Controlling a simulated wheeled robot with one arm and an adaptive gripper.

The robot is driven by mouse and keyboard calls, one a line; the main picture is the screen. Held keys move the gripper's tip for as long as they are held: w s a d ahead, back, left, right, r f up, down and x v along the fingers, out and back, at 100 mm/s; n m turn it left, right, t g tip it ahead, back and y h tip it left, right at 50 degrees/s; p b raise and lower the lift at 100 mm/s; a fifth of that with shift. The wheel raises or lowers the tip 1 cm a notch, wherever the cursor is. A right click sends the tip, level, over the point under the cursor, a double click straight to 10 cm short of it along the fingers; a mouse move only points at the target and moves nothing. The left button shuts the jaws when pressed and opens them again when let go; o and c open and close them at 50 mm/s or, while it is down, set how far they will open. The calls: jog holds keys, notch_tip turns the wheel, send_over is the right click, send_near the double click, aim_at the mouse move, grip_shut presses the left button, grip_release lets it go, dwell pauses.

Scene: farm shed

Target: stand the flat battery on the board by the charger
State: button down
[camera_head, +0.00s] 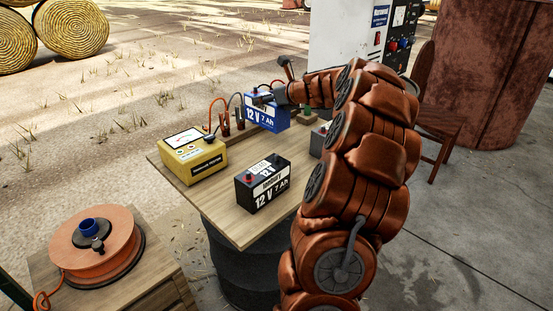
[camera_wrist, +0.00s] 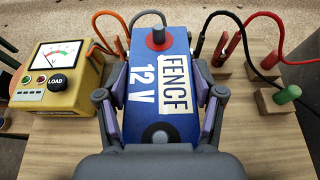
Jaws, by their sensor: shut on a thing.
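A blue battery (camera_head: 262,116) marked 12 V 7 Ah is at the far side of the wooden table (camera_head: 228,222). My gripper (camera_head: 264,97) is shut on it from above. In the wrist view, my gripper's fingers (camera_wrist: 165,100) press both sides of the blue battery (camera_wrist: 150,115), marked FENCE, with a red terminal. I cannot tell whether its base touches the table. A black battery (camera_head: 265,188) stands upright nearer the front. Another dark battery (camera_head: 318,142) is partly hidden by my arm.
A yellow tester (camera_head: 192,160) stands at the table's left; its dial (camera_wrist: 60,55) shows in the wrist view. Red and black clips (camera_head: 224,124) on wooden blocks stand beside the blue battery. An orange cable reel (camera_head: 95,245) is front left. A white cabinet (camera_head: 345,40) stands behind.

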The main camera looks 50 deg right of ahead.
aim_at(284, 125)
jog(key=shift+d+f+b, duration=0.1)
jog(key=shift+f+b, duration=0.95)
jog(key=shift+f, duration=3.85)
jog(key=shift+c, duration=0.8)
grip_release()
jog(key=shift+f, duration=0.2)
jog(key=v, duration=1.2)
jog(key=shift+s+p, duration=0.1)
jog(key=shift+p, duration=0.3)
